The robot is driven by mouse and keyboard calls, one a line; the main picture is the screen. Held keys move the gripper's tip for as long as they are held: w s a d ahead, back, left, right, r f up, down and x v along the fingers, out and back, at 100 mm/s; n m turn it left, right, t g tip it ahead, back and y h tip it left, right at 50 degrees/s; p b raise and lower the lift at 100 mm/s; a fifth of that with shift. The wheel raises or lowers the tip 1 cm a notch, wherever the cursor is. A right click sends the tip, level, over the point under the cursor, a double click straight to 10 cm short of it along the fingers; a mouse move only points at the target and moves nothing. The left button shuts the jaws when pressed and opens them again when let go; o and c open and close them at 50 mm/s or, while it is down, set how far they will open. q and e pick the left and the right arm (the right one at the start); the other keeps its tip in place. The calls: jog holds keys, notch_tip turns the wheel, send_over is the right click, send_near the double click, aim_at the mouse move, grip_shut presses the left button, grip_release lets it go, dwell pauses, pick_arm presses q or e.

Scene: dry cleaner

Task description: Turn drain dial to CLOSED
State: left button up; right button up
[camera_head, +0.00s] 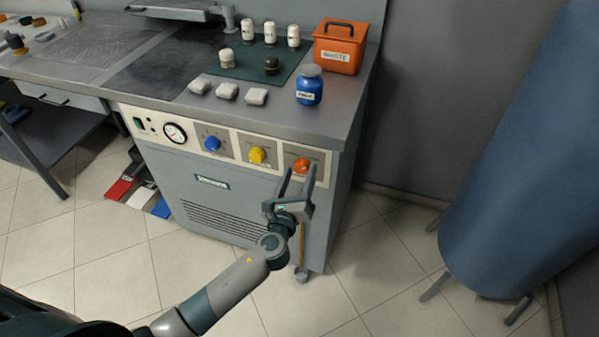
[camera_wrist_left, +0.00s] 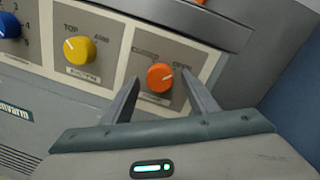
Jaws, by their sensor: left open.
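The orange dial (camera_head: 301,165) is the rightmost of three dials on the front panel of the grey machine (camera_head: 222,186). In the left wrist view the orange dial (camera_wrist_left: 160,77) has a pale pointer mark aimed up and right, toward a label that seems to read OPEN. Its other lettering is too small to read surely. My left gripper (camera_head: 299,172) is open and empty, its fingertips just in front of the panel. In the wrist view its fingers (camera_wrist_left: 160,90) stand on either side of the dial, with gaps showing. My right gripper is not in view.
A yellow dial (camera_head: 257,155) and a blue dial (camera_head: 212,143) sit left of the orange one. An orange waste box (camera_head: 340,47) and a blue bottle (camera_head: 309,86) stand on the worktop above. A large blue cylindrical object (camera_head: 520,160) stands at right. The floor between is clear.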

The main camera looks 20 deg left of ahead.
pick_arm(q)
jog(key=shift+w, duration=0.35)
jog(key=c, duration=1.1)
jog(key=shift+o, duration=0.2)
